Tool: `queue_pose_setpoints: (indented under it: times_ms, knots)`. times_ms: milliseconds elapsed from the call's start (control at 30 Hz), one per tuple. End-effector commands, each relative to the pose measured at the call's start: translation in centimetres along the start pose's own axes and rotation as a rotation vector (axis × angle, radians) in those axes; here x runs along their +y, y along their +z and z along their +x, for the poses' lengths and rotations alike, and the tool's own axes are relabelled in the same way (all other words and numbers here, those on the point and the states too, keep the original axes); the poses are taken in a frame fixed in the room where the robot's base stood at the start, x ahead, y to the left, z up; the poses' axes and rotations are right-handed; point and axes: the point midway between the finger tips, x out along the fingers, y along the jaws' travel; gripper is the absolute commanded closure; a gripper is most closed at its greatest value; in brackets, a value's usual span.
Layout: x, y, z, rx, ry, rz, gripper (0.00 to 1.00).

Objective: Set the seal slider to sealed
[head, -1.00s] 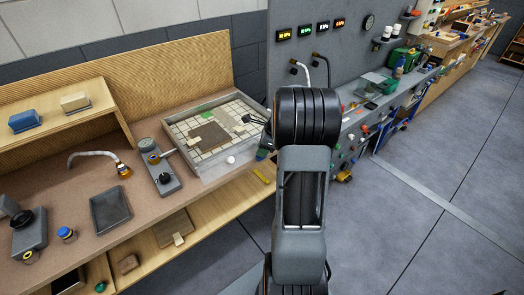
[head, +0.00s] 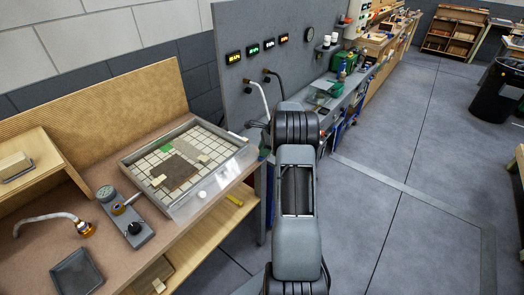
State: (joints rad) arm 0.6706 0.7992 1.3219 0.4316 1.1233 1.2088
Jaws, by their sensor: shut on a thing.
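A shallow framed tray (head: 137,160) with a white tiled bed stands on the brown bench in the head view. A brown panel (head: 178,172), a green patch and small tan pieces lie on the bed. A white round knob (head: 202,194) sits at the tray's clear front edge; I cannot tell whether it is the seal slider, and no slider setting is readable. My arm rises at the middle, right of the tray. My gripper is hidden beyond the arm, so its jaws and anything in them do not show.
A grey panel with lit displays (head: 233,57) and hoses is behind. A black bin (head: 499,95) stands far right. Floor (head: 400,165) right of my arm is clear.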

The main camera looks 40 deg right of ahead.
Motion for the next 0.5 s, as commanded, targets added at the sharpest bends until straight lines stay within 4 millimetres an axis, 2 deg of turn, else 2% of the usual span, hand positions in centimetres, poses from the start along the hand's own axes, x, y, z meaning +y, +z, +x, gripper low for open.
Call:
queue_pose_setpoints:
  times_ms: [267, 300, 500]
  knots:
    - [-0.13, -0.05, -0.13, -0.002, -0.006, 0.003, 1.0]
    - [-0.13, -0.06, -0.14, -0.001, -0.006, 0.003, 0.69]
    - [-0.08, -0.11, -0.12, -0.001, -0.005, 0.004, 0.5]
